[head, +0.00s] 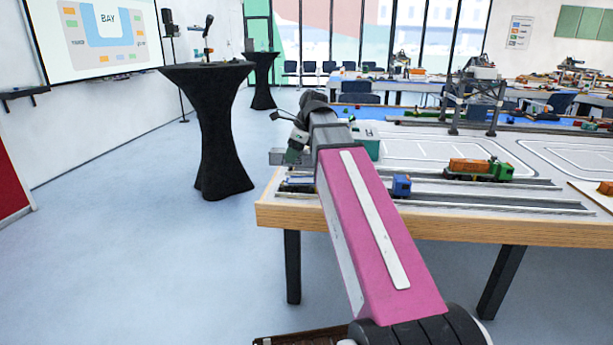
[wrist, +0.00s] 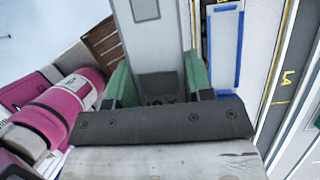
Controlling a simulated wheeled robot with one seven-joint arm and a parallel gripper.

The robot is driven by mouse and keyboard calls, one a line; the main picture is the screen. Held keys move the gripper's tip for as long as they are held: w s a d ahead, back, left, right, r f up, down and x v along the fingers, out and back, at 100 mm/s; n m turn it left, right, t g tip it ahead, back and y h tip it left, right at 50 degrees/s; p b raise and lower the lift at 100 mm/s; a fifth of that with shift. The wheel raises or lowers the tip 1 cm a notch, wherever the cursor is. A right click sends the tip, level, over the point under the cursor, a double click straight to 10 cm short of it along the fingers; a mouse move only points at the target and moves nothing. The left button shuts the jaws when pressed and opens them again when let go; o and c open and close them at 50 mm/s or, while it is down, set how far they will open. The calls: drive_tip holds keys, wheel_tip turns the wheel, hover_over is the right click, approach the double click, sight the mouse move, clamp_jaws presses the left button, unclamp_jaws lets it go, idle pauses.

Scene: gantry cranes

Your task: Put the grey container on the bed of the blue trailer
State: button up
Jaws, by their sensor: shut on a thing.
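My gripper (wrist: 158,88) has green fingers closed on the two sides of the grey container (wrist: 157,40). In the head view the grey container (head: 278,157) shows beside my gripper, over the table's left end, partly hidden by my wrist. The blue trailer (wrist: 239,50) lies just right of the container in the wrist view, with blue rails around a pale grey bed; the bed looks empty where it shows. In the head view only a bit of the trailer's blue (head: 300,181) shows, below my gripper. I cannot tell the height between container and trailer.
A small blue truck cab (head: 401,186) stands on the lane right of my arm. A green truck (head: 488,170) with an orange load is farther right. A teal block (head: 368,148) sits behind my wrist. A gantry crane (head: 476,95) stands farther back. The table's wooden edge (head: 430,226) is in front.

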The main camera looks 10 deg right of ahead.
drive_tip(key=w+d+f, duration=0.2)
drive_tip(key=w, duration=0.1)
drive_tip(key=w+d+f, duration=0.2)
drive_tip(key=w, duration=0.1)
drive_tip(key=w+d+f, duration=0.2)
drive_tip(key=w, duration=0.1)
drive_tip(key=shift+w+d+f, duration=0.2)
drive_tip(key=shift+d+f, duration=0.2)
drive_tip(key=shift+f, duration=2.05)
drive_tip(key=o, duration=1.1)
drive_tip(key=shift+r, duration=0.15)
drive_tip(key=v, duration=1.1)
drive_tip(key=shift+s+d+r, duration=0.1)
drive_tip(key=shift+d+r, duration=0.05)
drive_tip(key=shift+r, duration=0.25)
